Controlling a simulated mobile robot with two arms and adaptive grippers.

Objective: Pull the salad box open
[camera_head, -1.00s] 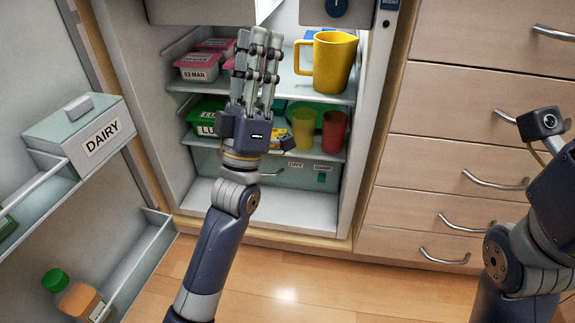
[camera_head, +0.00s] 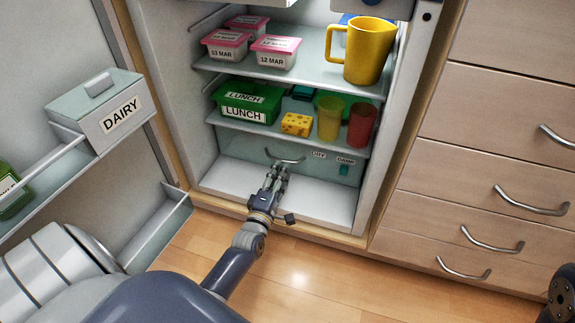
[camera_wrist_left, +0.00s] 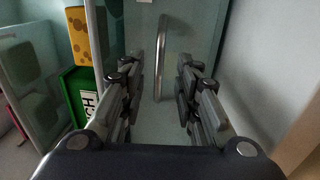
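The salad box (camera_head: 240,147) is a pale translucent drawer below the lower fridge shelf, and its front looks closed. Its curved metal handle (camera_head: 285,158) is on the front. My left gripper (camera_head: 277,170) is just below and in front of the handle. In the left wrist view my left gripper (camera_wrist_left: 158,68) is open, its fingers apart. The handle (camera_wrist_left: 160,50) shows there as an upright bar between the fingertips, against the drawer front (camera_wrist_left: 200,35). I cannot tell whether the fingertips reach past it.
The open fridge door at left carries a DAIRY box (camera_head: 105,115) and a lower door shelf (camera_head: 160,230). Above the drawer stand a green lunch box (camera_head: 245,101), cheese (camera_head: 296,124) and two cups (camera_head: 330,118). The white fridge floor (camera_head: 320,205) is bare.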

